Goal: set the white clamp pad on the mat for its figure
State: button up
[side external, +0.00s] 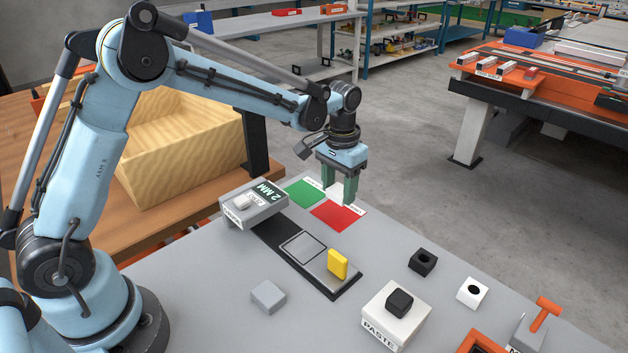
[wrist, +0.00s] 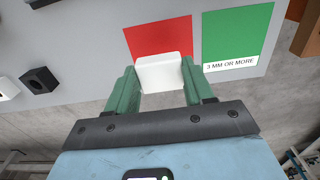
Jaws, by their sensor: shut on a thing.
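My gripper (side external: 338,192) is shut on the white clamp pad (wrist: 162,74), which shows between the green fingers in the wrist view. My gripper (wrist: 160,88) is close to the red mat (side external: 338,215), and the pad overlaps the edge of the red mat (wrist: 160,38) in the wrist view. The green mat (side external: 305,193) lies beside it; its label in the wrist view (wrist: 236,35) reads "3 MM OR MORE". The red mat's label is too small to read. The gauge display (side external: 268,193) reads "2 MM".
The grey gauge block (side external: 262,208) stands left of the mats. A dark rail with a grey plate (side external: 322,262) and a yellow piece (side external: 338,264) runs before them. A white PASTE box (side external: 378,320), black block (side external: 422,261), white block (side external: 472,292) and grey block (side external: 268,297) stand nearer.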

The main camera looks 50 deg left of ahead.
aim_at(338, 202)
jog(key=shift+a+f, duration=0.1)
jog(key=shift+f, duration=2)
jog(key=shift+f, duration=0.1)
jog(key=o, duration=1.1)
jog(key=shift+o, duration=0.2)
notch_tip(338, 202, up, 12)
jog(key=shift+r, duration=0.1)
jog(key=s+a+t, duration=0.1)
jog(key=s+t, duration=0.2)
jog(key=s, duration=0.6)
jog(key=s+a+r+t, duration=0.1)
jog(key=s+t, duration=0.3)
jog(key=s, duration=0.5)
jog(key=shift+a, duration=0.25)
